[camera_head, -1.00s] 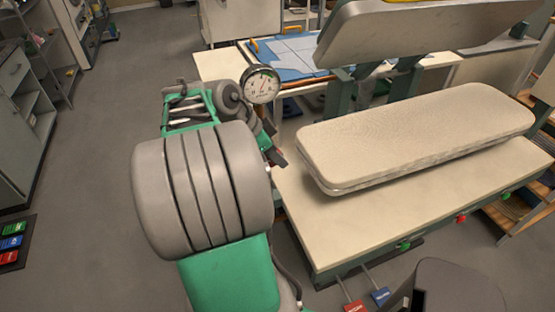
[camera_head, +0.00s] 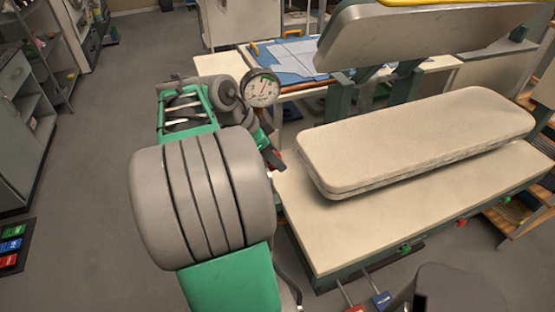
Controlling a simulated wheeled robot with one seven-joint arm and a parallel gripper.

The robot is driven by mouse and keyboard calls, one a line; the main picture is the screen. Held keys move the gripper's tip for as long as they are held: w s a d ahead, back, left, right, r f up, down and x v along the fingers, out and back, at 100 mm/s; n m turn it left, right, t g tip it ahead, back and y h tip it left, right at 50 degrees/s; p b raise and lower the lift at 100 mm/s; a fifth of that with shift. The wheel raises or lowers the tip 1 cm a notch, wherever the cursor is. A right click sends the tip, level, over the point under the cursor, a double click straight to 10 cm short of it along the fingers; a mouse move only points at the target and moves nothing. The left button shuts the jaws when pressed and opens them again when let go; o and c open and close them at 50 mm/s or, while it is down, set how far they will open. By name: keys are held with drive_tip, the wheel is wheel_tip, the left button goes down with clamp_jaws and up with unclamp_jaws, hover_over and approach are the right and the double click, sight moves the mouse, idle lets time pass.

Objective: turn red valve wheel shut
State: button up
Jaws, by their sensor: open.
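My gripper (camera_head: 272,158) shows small and dark at the end of my arm, just left of the ironing press. It is open, but its fingers are mostly hidden by my arm. A small red patch shows right at the gripper; I cannot tell whether it is the red valve wheel or part of my gripper. No whole valve wheel is visible. A round pressure gauge (camera_head: 261,88) with a white dial and a dark rim stands behind and above the gripper. Its reading is too small to tell.
The ironing press has a padded beige bed (camera_head: 415,140) on a table (camera_head: 380,215), under a raised upper plate (camera_head: 425,40). A blue cutting mat (camera_head: 285,60) lies on a table behind. Pedals (camera_head: 380,299) are at the front. Grey floor (camera_head: 90,160) is clear at left.

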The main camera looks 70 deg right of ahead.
drive_tip(key=v, duration=0.6)
drive_tip(key=shift+p, duration=0.35)
drive_tip(key=shift+f, duration=0.1)
drive_tip(key=w+a+f+n+b, duration=0.2)
drive_tip(key=w+a+f, duration=0.1)
drive_tip(key=w+f, duration=0.15)
drive_tip(key=s+r, duration=0.1)
drive_tip(key=s+d+r+m+g+h, duration=0.2)
drive_tip(key=s, duration=0.1)
drive_tip(key=shift+d+r, duration=0.1)
drive_tip(key=shift+r, duration=0.15)
drive_tip(key=x, duration=0.7)
drive_tip(key=shift+d+f, duration=0.1)
drive_tip(key=shift+w, duration=0.1)
drive_tip(key=shift+c, duration=0.4)
clamp_jaws()
